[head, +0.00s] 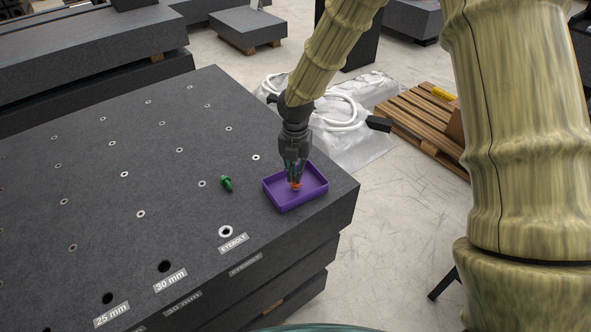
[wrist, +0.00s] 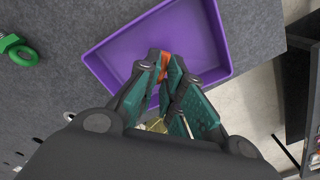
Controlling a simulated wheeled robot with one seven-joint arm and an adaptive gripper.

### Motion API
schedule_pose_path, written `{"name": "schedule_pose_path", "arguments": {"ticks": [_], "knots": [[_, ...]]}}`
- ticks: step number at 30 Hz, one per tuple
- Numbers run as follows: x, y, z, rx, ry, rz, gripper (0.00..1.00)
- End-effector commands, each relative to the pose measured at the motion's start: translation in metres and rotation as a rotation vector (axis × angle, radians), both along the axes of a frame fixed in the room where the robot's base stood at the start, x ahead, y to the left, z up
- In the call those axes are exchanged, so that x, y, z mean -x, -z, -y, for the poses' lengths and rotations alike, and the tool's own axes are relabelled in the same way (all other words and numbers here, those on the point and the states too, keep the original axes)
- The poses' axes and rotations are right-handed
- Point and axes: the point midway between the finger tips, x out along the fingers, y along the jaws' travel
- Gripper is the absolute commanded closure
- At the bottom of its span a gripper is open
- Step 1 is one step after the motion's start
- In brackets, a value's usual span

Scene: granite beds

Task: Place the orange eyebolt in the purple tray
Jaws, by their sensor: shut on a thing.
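The orange eyebolt (head: 296,186) is between the fingertips of my gripper (head: 296,178), which is shut on it. Only a small part of it shows, and in the wrist view a sliver of orange (wrist: 165,58) shows between the fingers (wrist: 168,66). The fingers hide the rest. The purple tray (head: 313,196) sits on the granite bed near its right corner. My fingertips and the eyebolt are over the inside of the tray. I cannot tell whether the eyebolt touches the tray floor. The tray also shows in the wrist view (wrist: 222,42).
A green eyebolt (head: 226,184) lies on the granite bed (head: 190,215) left of the tray; it also shows in the wrist view (wrist: 20,50). A light ring marked eyebolt (head: 226,231) is in front. The bed's edge drops off right of the tray. A wooden pallet (head: 420,115) stands beyond.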

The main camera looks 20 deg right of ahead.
Motion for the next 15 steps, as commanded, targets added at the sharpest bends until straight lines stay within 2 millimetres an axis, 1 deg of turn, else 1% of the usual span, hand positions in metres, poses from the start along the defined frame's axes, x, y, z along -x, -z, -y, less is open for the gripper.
{"name": "schedule_pose_path", "arguments": {"ticks": [1,4,5,15], "knots": [[0.0000,0.0010,-0.0001,0.000,0.000,0.000,0.89],[0.0000,0.0006,-0.0001,0.000,0.000,0.000,0.71],[0.0000,0.0006,-0.0001,0.000,0.000,0.000,0.69],[-0.0001,-0.0015,0.0000,0.000,0.000,0.000,0.69]]}}
